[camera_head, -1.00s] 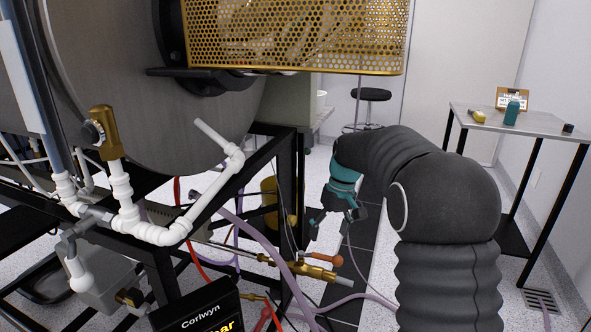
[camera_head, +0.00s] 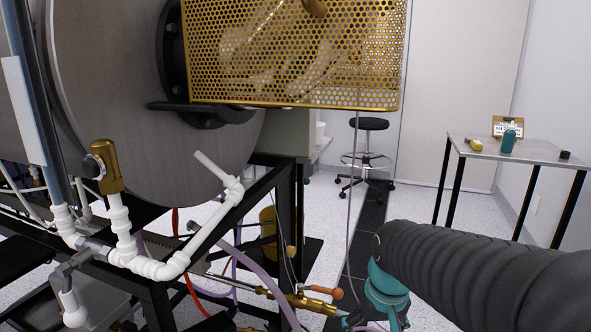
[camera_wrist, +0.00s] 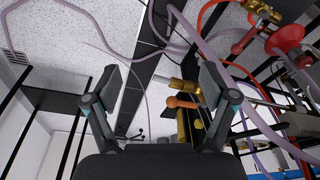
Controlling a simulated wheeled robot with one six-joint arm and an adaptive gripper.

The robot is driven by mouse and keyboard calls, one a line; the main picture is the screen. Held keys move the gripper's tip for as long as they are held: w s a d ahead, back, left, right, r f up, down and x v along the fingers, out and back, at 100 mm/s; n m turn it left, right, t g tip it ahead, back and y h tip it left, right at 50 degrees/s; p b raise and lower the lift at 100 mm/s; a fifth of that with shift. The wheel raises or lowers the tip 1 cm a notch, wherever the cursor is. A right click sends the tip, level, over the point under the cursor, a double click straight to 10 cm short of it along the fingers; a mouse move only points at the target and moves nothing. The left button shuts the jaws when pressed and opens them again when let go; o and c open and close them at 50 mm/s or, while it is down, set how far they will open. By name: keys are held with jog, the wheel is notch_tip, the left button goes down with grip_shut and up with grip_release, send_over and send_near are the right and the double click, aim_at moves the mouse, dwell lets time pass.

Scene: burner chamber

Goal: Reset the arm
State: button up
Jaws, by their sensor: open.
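My arm, in a black ribbed sleeve with a teal wrist, reaches in from the lower right of the head view. My gripper (camera_head: 372,322) points down near the bottom edge there, and its fingers are mostly cut off. In the wrist view my gripper (camera_wrist: 160,84) is open, with its two dark finger pads wide apart and nothing between them touched. An orange-handled brass valve (camera_head: 325,294) is just left of the gripper in the head view. Its orange handle (camera_wrist: 180,102) shows beyond the gap between the fingers in the wrist view.
A burner chamber (camera_head: 125,100) with white pipes (camera_head: 150,267) and a perforated gold guard (camera_head: 290,60) fills the left. A side table (camera_head: 520,150) holds a teal bottle (camera_head: 508,141). A black stool (camera_head: 369,124) stands behind. Purple and red hoses run low near the gripper.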

jog(key=s+d+r+t, duration=0.1)
jog(key=s+r+t, duration=0.2)
jog(key=s, duration=0.8)
jog(key=shift+d+r, duration=0.35)
jog(key=shift+r, duration=0.15)
dwell(1.6)
